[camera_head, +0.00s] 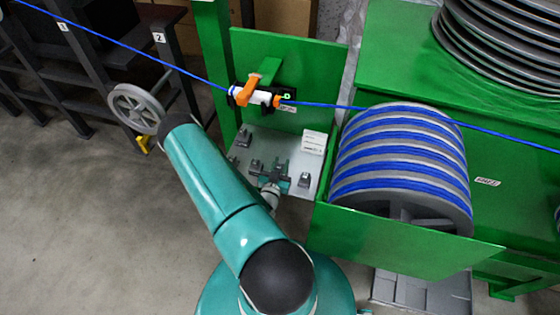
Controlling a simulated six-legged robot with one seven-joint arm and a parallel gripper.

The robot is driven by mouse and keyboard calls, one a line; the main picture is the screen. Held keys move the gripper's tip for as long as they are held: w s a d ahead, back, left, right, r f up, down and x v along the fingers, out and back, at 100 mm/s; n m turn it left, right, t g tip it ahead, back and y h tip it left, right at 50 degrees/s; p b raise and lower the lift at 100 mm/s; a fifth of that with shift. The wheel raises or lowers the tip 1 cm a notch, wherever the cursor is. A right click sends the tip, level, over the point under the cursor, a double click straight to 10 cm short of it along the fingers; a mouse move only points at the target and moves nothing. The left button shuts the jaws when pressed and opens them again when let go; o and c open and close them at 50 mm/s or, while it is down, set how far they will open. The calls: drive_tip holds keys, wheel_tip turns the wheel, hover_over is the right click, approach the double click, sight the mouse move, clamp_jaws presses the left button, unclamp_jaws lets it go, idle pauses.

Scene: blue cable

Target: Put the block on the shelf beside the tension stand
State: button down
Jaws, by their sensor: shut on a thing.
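The light grey shelf (277,146) sticks out at the foot of a green stand (310,70) whose upright panel carries an orange and white cable clamp. My gripper (272,174) is over the front part of this shelf. It is shut on a small dark block, which is mostly hidden by the fingers. I cannot tell whether this block touches the shelf. Other small dark grey blocks stand on the shelf: one at the back left (243,137), one left of my gripper (255,167) and one to its right (304,180).
A white box (314,142) stands at the shelf's right edge. A blue cable (330,105) runs above the shelf, through the clamp. A large drum (405,150) wound with blue cable sits in a green frame to the right. A grey pulley wheel (136,109) is at left.

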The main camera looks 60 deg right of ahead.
drive_tip(key=shift+s+r, duration=0.1)
drive_tip(key=shift+s, duration=0.05)
drive_tip(key=c, duration=1.1)
unclamp_jaws()
drive_tip(key=shift+a, duration=0.1)
